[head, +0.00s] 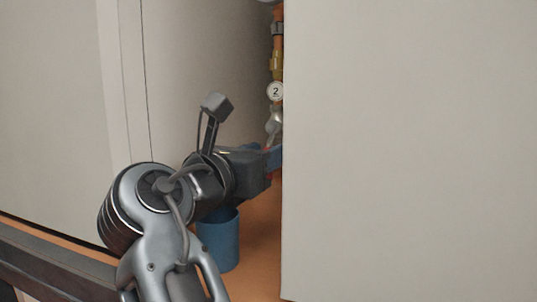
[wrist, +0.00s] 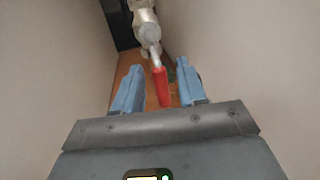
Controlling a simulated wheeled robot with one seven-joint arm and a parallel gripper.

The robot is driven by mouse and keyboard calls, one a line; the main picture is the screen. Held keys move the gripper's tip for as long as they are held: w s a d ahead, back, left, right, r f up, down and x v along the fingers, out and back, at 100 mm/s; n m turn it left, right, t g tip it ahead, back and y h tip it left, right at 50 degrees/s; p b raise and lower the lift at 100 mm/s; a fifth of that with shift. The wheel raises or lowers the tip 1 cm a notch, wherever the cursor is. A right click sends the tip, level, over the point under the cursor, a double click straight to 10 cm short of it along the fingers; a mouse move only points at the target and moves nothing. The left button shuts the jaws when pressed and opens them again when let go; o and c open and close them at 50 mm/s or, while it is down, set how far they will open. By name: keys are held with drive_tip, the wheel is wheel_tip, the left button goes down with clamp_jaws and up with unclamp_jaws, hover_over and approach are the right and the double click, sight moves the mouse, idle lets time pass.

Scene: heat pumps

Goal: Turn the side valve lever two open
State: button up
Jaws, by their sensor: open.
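The side valve (head: 274,122) sits on a vertical pipe in the narrow gap, below a round white tag marked 2 (head: 276,91). Its red lever (wrist: 161,90) shows in the wrist view, pointing from the silver valve body (wrist: 148,30) toward my gripper. My gripper (wrist: 160,66) is open, with one blue finger on each side of the lever. A gap shows between the lever and each finger. In the head view my gripper (head: 273,157) reaches into the gap, and the lever is mostly hidden there by the gripper and the right panel.
A large pale panel (head: 410,150) stands close on the right and cuts off the view of the gap. A pale wall (head: 200,60) bounds the left side. A blue bucket (head: 218,245) stands on the orange floor (head: 262,250) below my arm.

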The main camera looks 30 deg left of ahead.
drive_tip(key=s, duration=0.2)
drive_tip(key=s+b, duration=0.1)
drive_tip(key=s, duration=0.2)
drive_tip(key=shift+s+d+f, duration=0.15)
drive_tip(key=shift+s+f, duration=0.05)
drive_tip(key=c, duration=0.3)
drive_tip(key=s+d+p, duration=0.1)
drive_tip(key=s+d, duration=0.1)
drive_tip(key=s, duration=1.8)
drive_tip(key=shift+d+p, duration=0.3)
drive_tip(key=shift+p, duration=0.1)
idle(0.8)
